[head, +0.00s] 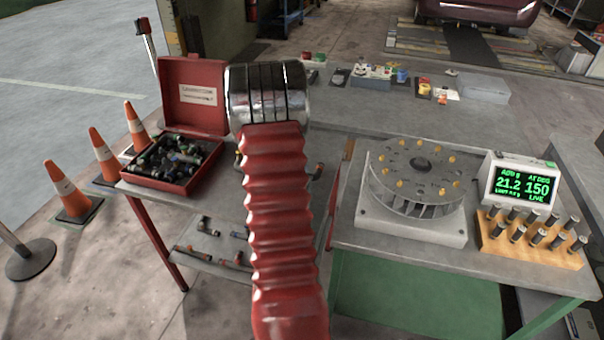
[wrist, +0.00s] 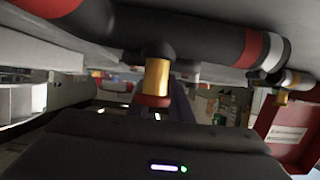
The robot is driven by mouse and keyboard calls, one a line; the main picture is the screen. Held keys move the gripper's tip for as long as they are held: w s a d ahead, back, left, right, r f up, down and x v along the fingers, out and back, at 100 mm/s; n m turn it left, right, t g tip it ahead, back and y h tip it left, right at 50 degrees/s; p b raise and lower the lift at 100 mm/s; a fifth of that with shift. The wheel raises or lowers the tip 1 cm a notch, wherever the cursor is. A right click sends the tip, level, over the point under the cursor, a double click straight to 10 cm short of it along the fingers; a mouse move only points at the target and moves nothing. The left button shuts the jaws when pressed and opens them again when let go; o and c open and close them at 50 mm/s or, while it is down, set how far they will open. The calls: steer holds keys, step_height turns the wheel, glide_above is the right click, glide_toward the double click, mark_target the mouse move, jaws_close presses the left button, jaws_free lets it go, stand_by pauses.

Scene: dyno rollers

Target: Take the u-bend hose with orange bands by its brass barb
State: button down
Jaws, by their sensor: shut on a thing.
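In the wrist view, a dark hose (wrist: 205,42) with red and white bands runs across the top. A brass barb (wrist: 157,78) with a red ring at its end hangs from it, straight in front of my gripper (wrist: 155,98). My gripper is shut on this barb; its fingertips are hard to make out. I cannot tell the hose's full shape or whether its bands are orange. A second dark piece with a brass fitting (wrist: 282,97) is at the right. In the head view, my red arm hides the gripper and the held part.
A red open case (head: 175,185) full of dark fittings stands on the left table. Several hose pieces lie on the lower shelf (head: 215,262). At right are a clear-topped rotor unit (head: 412,225), a green-digit display (head: 520,180) and a wooden peg block (head: 530,255). Orange cones (head: 68,190) stand left.

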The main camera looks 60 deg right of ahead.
steer(key=shift+r, duration=0.1)
step_height(320, 180, up, 10)
stand_by(0.9)
